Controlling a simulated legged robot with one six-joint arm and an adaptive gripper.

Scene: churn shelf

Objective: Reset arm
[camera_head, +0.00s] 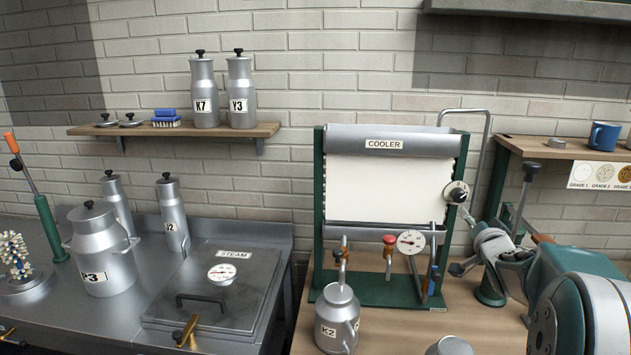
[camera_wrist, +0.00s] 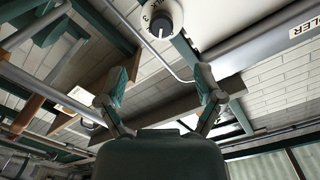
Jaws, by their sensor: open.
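My gripper (camera_head: 468,250) is in the right part of the head view, just right of the cooler (camera_head: 390,180) and below its round dial (camera_head: 457,192). In the wrist view my gripper (camera_wrist: 163,88) has its two fingers spread apart with nothing between them. The dial (camera_wrist: 161,24) shows beyond the fingers at the top of that view. My arm comes in from the lower right of the head view and hides part of the wooden bench.
A can K2 (camera_head: 337,318) stands in front of the cooler. A metal can top (camera_head: 450,346) shows at the bottom edge. A green lever stand (camera_head: 491,288) is close beside my gripper. A right shelf (camera_head: 560,150) holds a blue mug (camera_head: 604,136). A steam box (camera_head: 215,290) and can P3 (camera_head: 100,250) stand left.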

